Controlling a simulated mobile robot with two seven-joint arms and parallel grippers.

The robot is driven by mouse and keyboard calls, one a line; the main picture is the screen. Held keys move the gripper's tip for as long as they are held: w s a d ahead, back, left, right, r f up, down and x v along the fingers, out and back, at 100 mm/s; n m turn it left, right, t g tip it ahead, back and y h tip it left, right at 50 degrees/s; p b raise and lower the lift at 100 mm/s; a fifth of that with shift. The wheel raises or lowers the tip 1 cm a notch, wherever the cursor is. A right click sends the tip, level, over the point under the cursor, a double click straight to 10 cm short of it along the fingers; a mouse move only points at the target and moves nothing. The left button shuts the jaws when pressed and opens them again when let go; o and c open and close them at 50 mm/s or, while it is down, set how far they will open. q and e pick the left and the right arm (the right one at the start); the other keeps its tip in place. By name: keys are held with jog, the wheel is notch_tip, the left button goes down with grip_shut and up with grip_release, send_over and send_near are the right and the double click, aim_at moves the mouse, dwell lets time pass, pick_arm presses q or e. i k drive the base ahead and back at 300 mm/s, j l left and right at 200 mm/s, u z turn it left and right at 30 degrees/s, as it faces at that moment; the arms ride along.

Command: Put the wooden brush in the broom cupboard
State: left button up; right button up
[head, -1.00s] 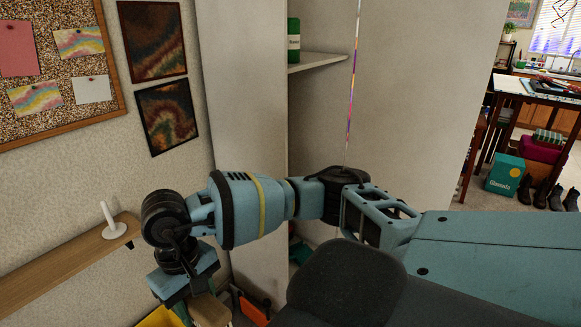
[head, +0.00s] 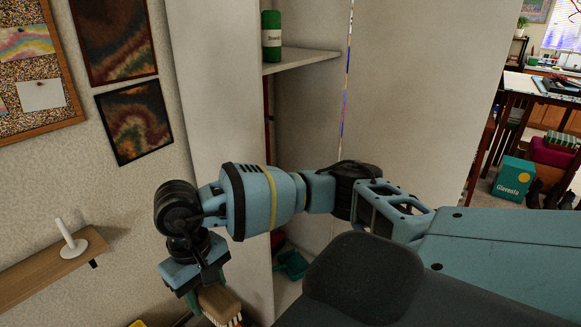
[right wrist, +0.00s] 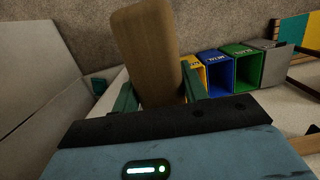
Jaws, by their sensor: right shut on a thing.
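The wooden brush (head: 218,304) hangs low in the head view, its pale bristles at the bottom edge. In the right wrist view its brown wooden body (right wrist: 150,55) stands up between the green fingers. My right gripper (head: 203,292) is shut on it; its fingers also show in the right wrist view (right wrist: 158,98). The broom cupboard (head: 213,110) is the tall pale unit, open at the front, with a shelf inside. The brush is outside it, to the left of and below the opening in the picture. My right forearm crosses the opening and hides part of the inside. My left gripper is out of view.
A green container (head: 271,38) stands on the cupboard shelf (head: 303,60). A teal dustpan (head: 292,264) lies low inside. A wall shelf (head: 42,278) with a candle is at left. Yellow, blue (right wrist: 215,72) and green bins (right wrist: 243,65) stand beyond the brush.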

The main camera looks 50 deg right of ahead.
aim_at(278, 298)
jog(key=l, duration=1.3)
jog(key=i+l, duration=0.15)
jog(key=l, duration=1.15)
jog(key=k+z, duration=0.05)
